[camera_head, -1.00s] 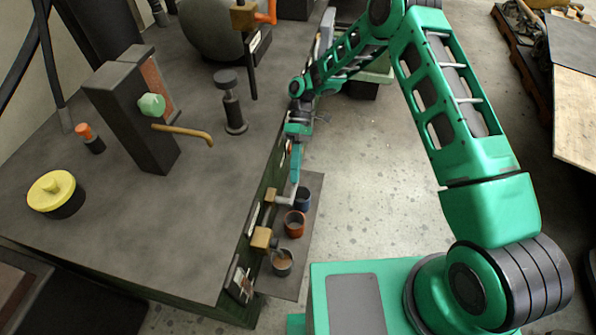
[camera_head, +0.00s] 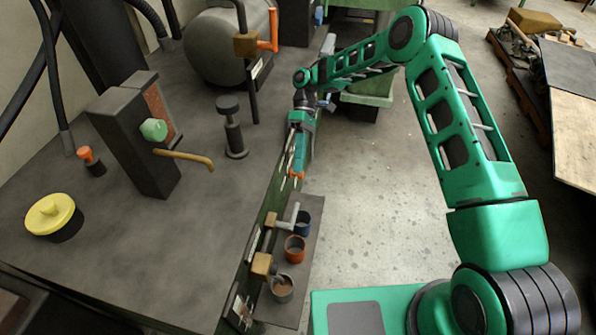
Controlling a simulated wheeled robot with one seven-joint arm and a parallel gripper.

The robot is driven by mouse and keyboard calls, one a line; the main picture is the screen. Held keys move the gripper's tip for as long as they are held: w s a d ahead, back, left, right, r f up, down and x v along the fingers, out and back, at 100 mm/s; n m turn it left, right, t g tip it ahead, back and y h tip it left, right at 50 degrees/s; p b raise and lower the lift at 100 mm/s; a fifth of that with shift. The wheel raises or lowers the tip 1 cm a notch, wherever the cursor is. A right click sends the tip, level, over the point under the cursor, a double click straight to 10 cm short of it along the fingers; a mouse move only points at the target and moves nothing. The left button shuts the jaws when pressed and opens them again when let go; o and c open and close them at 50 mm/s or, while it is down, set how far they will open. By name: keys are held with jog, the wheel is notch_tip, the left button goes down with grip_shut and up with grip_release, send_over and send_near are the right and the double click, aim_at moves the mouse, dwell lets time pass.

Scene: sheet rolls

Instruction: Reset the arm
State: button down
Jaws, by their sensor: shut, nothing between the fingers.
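My green arm comes from the lower right, bends at the top, and reaches left to the right edge of the dark table. My gripper (camera_head: 298,176) hangs at its end, beside the table's edge and above the row of cups. Its fingers look closed together and hold nothing. It is apart from the grey handle (camera_head: 288,219) just below it. The fingertips are small in the picture.
A narrow shelf with a blue cup (camera_head: 302,223), an orange cup (camera_head: 295,248) and a grey cup (camera_head: 282,287) runs along the table's side. A dark post (camera_head: 135,140) with a green knob stands on the table (camera_head: 190,240). The floor (camera_head: 375,190) right of it is clear.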

dwell(0.5)
jog(key=s+d+r+m+t, duration=0.2)
jog(key=s+d+r+m, duration=0.15)
jog(key=d+r, duration=0.4)
jog(key=s+d+r+m+t, duration=0.2)
jog(key=s+d+r+m, duration=0.15)
jog(key=d+r, duration=0.45)
jog(key=s+d+r+m+t, duration=0.15)
jog(key=d+r+m, duration=0.35)
jog(key=d, duration=0.5)
jog(key=s+d+r+m+t, duration=0.1)
jog(key=s+d, duration=0.3)
jog(key=s, duration=0.4)
jog(key=s+d+r+m+t+h, duration=0.1)
jog(key=s+d+m, duration=0.3)
jog(key=s, duration=0.4)
jog(key=s+d+r+m+t, duration=0.2)
jog(key=s+d, duration=0.2)
jog(key=s, duration=0.4)
jog(key=shift+s+d+m, duration=0.15)
jog(key=shift+s+m, duration=0.15)
jog(key=shift+m, duration=0.1)
